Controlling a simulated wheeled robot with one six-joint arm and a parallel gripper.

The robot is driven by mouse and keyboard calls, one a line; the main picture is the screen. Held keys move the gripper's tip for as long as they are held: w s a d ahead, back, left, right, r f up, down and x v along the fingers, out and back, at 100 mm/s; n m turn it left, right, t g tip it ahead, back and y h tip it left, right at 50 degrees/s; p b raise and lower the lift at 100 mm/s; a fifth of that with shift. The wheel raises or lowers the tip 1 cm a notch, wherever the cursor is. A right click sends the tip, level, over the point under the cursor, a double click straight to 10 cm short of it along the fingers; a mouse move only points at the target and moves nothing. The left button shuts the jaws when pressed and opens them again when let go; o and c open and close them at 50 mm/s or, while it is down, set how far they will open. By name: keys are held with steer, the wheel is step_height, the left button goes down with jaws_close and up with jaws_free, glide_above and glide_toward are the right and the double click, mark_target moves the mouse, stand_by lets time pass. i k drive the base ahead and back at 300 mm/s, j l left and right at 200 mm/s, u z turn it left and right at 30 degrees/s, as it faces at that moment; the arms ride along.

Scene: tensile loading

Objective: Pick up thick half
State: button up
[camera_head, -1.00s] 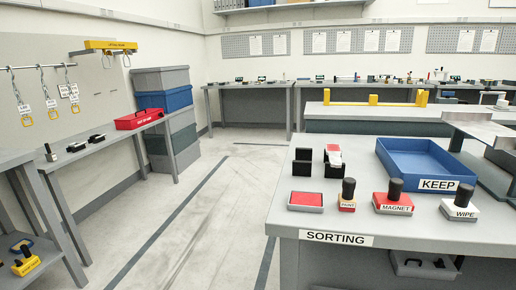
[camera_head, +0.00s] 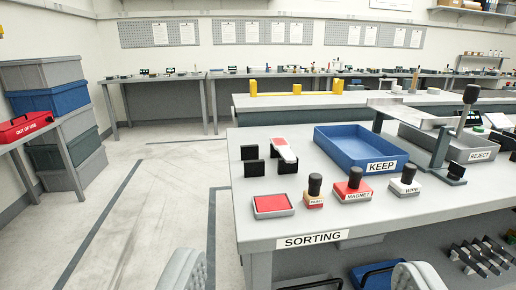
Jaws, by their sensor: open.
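A small red-and-white piece (camera_head: 285,150) rests on a black block (camera_head: 288,166) near the left end of the sorting table (camera_head: 400,225). It may be the thick half, but it is too small to tell. Other black blocks (camera_head: 256,167) stand just left of it. My gripper (camera_head: 300,270) shows as two grey, ridged fingers at the bottom edge of the picture, wide apart and empty. It is well short of the piece, in front of the table's front edge.
A red pad (camera_head: 273,204) and PAINT (camera_head: 314,198), MAGNET (camera_head: 354,192) and WIPE (camera_head: 405,187) stamps line the front. A metal stand (camera_head: 440,150) rises at right. Open floor lies left.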

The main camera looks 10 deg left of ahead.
mark_target(282, 144)
steer(key=i+j+z, duration=0.1)
steer(key=i, duration=0.3)
steer(key=i+j, duration=0.25)
steer(key=i, duration=0.2)
steer(key=i+j+z, duration=0.15)
steer(key=i, duration=0.25)
